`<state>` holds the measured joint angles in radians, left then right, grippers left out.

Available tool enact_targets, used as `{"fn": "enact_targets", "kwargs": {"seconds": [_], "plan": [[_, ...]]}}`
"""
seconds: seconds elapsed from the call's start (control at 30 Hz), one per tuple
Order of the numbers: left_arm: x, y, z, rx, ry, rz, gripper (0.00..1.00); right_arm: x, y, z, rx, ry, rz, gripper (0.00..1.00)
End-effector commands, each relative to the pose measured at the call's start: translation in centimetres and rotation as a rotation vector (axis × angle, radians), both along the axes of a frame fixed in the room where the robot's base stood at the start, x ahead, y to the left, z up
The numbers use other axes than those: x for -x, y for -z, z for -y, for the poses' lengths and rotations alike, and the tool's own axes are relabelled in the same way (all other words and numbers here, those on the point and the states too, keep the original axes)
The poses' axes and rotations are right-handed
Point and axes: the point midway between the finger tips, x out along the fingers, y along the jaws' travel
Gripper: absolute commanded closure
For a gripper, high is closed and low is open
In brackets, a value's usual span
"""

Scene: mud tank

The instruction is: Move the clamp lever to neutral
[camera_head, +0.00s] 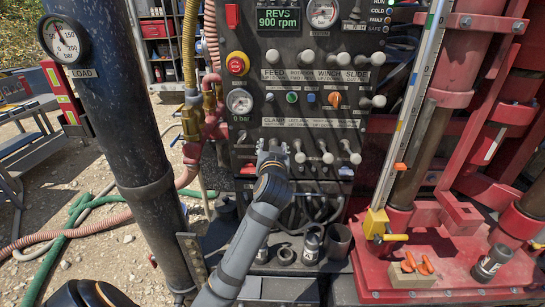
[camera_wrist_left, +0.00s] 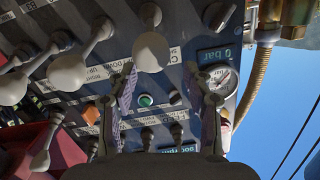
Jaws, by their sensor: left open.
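The control panel (camera_head: 310,105) carries rows of levers with pale round knobs. The CLAMP label (camera_head: 273,121) sits at the left end of the lower row. My left gripper (camera_head: 273,146) is just below that label and hides most of the clamp lever in the head view. In the left wrist view, a lever with a pale knob (camera_wrist_left: 151,50) stands by a label starting with C. My open left gripper (camera_wrist_left: 160,76) has its fingers on either side of this knob's line, without visible contact. The lever's exact position cannot be told. My right gripper is not in view.
Neighbouring lower-row levers (camera_head: 326,157) stand close on the right. A pressure gauge (camera_head: 239,101) and hoses (camera_head: 192,125) are left of the lever row. A dark column (camera_head: 118,120) rises at left. A red drill frame (camera_head: 450,240) with a yellow clamp block (camera_head: 376,222) stands at right.

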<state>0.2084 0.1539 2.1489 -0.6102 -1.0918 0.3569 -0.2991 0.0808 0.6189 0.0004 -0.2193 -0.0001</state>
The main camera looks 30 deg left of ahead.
Motion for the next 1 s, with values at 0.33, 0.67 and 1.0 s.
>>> {"fn": "enact_targets", "kwargs": {"seconds": [0.33, 0.67, 1.0], "plan": [[0.0, -6.2, 0.0, 0.000, 0.000, 0.002, 0.49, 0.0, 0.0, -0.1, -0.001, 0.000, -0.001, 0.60], [0.0, -6.7, 0.0, -0.001, 0.000, -0.001, 0.49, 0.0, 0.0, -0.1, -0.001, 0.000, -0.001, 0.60], [0.0, -6.6, 0.0, 0.000, 0.000, 0.000, 0.49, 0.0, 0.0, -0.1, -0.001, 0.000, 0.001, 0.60]]}}
